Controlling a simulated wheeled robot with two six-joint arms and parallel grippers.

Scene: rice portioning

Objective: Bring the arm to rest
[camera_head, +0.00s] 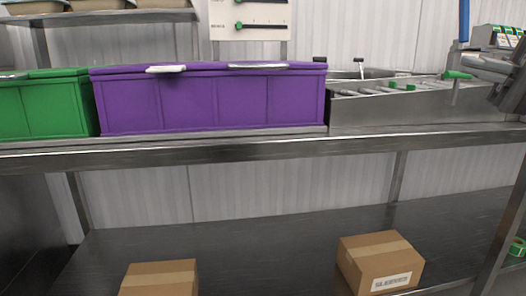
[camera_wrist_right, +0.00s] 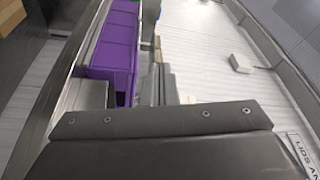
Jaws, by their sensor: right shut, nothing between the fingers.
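My right gripper (camera_head: 484,68) is at the right edge of the head view, above the steel counter (camera_head: 240,153). It is shut and holds nothing. A green piece and an upright blue handle show close to its tip; I cannot tell whether they touch it. In the right wrist view a dark grey plate with screws fills the bottom, and the fingertips cannot be made out. My left gripper is not in view.
A purple bin (camera_head: 210,102) and a green bin (camera_head: 45,108) stand on the counter. A steel tray of utensils (camera_head: 400,105) stands to their right. Cardboard boxes (camera_head: 380,262) (camera_head: 160,279) sit on the lower shelf. The counter's front strip is clear.

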